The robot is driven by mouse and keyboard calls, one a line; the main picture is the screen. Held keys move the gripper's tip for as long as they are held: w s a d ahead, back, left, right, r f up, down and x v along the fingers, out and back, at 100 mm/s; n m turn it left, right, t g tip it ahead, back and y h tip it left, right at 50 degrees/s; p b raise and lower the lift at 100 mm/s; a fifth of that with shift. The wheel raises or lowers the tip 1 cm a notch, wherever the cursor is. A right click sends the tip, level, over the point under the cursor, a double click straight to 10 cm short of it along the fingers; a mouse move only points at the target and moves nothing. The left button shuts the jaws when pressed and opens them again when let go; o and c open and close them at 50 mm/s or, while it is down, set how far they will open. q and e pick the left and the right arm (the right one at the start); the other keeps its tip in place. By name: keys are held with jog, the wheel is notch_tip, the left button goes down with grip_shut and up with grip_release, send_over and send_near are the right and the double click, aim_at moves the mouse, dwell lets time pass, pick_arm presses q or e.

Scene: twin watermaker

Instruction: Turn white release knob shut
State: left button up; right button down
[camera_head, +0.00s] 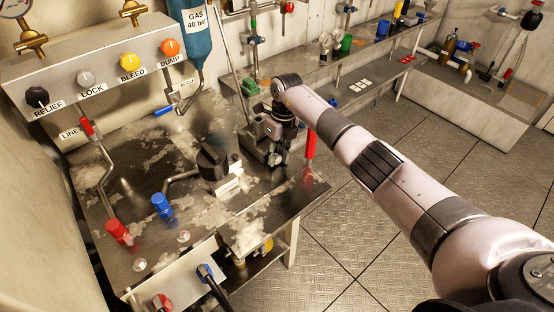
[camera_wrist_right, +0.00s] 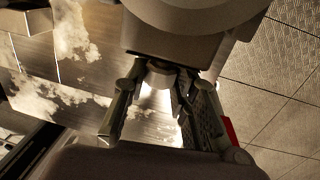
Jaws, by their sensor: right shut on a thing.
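My right gripper (camera_head: 277,150) is at the right part of the metal bench, down beside a grey upright unit (camera_head: 252,145). In the right wrist view, my right gripper (camera_wrist_right: 160,88) has its two fingers either side of a small pale round piece, apparently the white release knob (camera_wrist_right: 160,68), and is shut on it. The knob sits under a large grey rounded body (camera_wrist_right: 190,18). In the head view the knob is hidden by my gripper. Its turned position cannot be told. My left gripper is not in view.
A red handle (camera_head: 310,145) stands just right of my gripper at the bench edge. A black-topped valve (camera_head: 212,160) and a blue-handled lever (camera_head: 162,204) stand to the left. A panel (camera_head: 70,80) with labelled knobs is at the back left. The floor (camera_head: 340,225) is clear.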

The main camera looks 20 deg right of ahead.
jog(key=shift+d+f+b, duration=0.15)
jog(key=shift+f+b, duration=0.15)
jog(key=shift+b, duration=0.1)
jog(key=shift+r+y, duration=0.25)
jog(key=shift+y, duration=0.25)
jog(key=c, duration=1.3)
grip_release()
jog(key=v, duration=1.2)
jog(key=shift+w, duration=0.2)
